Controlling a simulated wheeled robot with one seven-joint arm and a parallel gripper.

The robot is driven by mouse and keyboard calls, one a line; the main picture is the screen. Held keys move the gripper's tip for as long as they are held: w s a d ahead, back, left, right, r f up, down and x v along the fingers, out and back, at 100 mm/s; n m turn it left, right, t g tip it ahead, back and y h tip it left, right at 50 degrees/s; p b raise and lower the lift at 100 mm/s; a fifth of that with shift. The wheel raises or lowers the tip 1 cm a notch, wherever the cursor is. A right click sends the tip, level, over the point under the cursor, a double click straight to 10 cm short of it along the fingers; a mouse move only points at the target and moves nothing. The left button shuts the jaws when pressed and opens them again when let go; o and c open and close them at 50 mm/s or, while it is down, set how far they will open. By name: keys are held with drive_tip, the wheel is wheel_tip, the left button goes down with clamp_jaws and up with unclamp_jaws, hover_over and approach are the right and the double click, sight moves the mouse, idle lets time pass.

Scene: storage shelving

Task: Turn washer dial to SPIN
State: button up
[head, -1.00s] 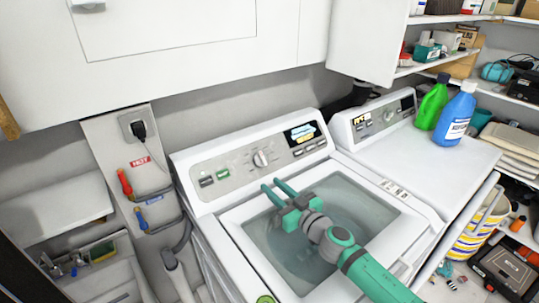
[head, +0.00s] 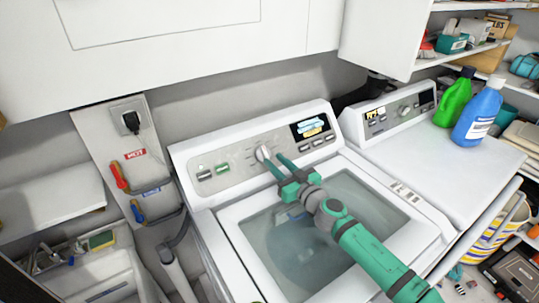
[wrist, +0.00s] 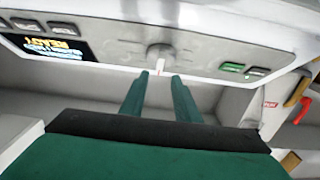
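The washer (head: 203,224) is white with a grey control panel. Its round dial (head: 264,153) sits mid-panel, with a raised grip. The dial also shows in the wrist view (wrist: 160,52), which is upside down, with its light grip pointing between my fingertips. My gripper (head: 274,160) reaches up over the washer lid, its two green fingers parallel and apart. In the wrist view my gripper (wrist: 159,76) is open with a gap between the fingers. The fingertips are at or just short of the dial; I cannot tell whether they touch it. The dial's markings are too small to read.
A lit display (head: 312,128) and several buttons are right of the dial; a green button (head: 222,168) is left. A dryer (head: 450,163) stands at right with green (head: 455,98) and blue (head: 478,114) bottles on top. A white cabinet (head: 190,60) hangs above the washer.

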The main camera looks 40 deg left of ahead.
sight(265, 151)
drive_tip(key=shift+x, duration=2.55)
drive_tip(key=shift+w, duration=0.1)
drive_tip(key=shift+c, duration=0.2)
drive_tip(key=shift+w+d, duration=0.1)
clamp_jaws()
